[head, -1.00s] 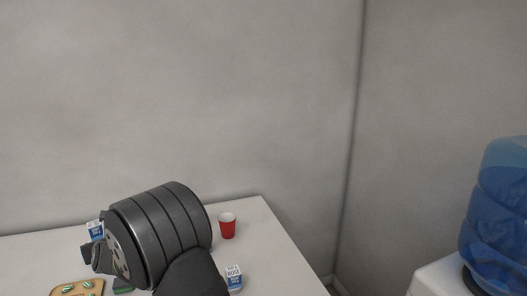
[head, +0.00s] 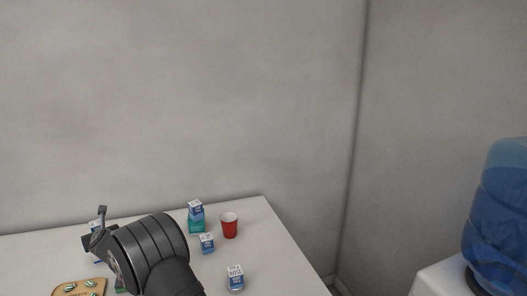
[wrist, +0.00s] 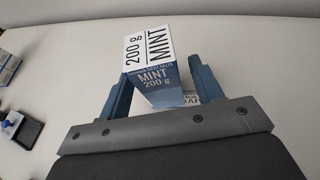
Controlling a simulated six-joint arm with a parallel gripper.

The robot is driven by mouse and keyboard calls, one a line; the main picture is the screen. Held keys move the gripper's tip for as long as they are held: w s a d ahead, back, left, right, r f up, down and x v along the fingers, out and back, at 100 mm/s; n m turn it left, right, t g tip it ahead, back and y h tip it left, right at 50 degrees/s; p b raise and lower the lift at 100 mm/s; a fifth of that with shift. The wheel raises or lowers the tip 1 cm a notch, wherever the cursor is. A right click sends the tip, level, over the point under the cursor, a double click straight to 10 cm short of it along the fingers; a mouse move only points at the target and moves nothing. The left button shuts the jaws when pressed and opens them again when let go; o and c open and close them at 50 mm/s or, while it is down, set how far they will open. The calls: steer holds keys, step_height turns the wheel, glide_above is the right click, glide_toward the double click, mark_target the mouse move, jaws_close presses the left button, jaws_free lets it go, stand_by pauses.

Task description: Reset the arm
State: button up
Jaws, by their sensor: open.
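My gripper (wrist: 159,70) shows in the wrist view as two blue fingers spread apart. A white and blue box marked MINT 200 g (wrist: 158,72) shows between and beyond the fingers; I cannot tell how far off it is. In the head view my gripper (head: 99,228) is at the left of the table, partly turned away. A blue and white box (head: 95,225) is partly hidden behind it.
On the white table (head: 285,265) stand a red cup (head: 229,225), a box on a teal one (head: 196,222), a small blue box (head: 207,243) and another box (head: 235,277). A wooden board (head: 68,290) with green-white items lies front left. A water cooler (head: 497,215) stands right.

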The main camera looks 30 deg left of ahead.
steer(key=shift+r, duration=1.55)
steer(key=shift+w+d+r, duration=0.2)
steer(key=shift+d+r, duration=0.05)
steer(key=o, duration=0.9)
steer(key=s+d+r+n, duration=0.1)
steer(key=s+d+n, duration=0.2)
steer(key=d+n, duration=0.35)
steer(key=s+d+r+n+y, duration=0.1)
steer(key=s+d+n, duration=0.1)
steer(key=d+n, duration=0.5)
steer(key=s+d+r+n, duration=0.1)
steer(key=s+d+n, duration=0.2)
steer(key=d+n, duration=0.35)
steer(key=m, duration=0.1)
glide_toward(99, 225)
steer(key=shift+g, duration=0.4)
steer(key=d+f, duration=0.1)
steer(key=s+d+f, duration=0.1)
steer(key=d+f, duration=0.1)
steer(key=shift+s+d, duration=0.25)
steer(key=shift+d, duration=0.05)
steer(key=v, duration=1)
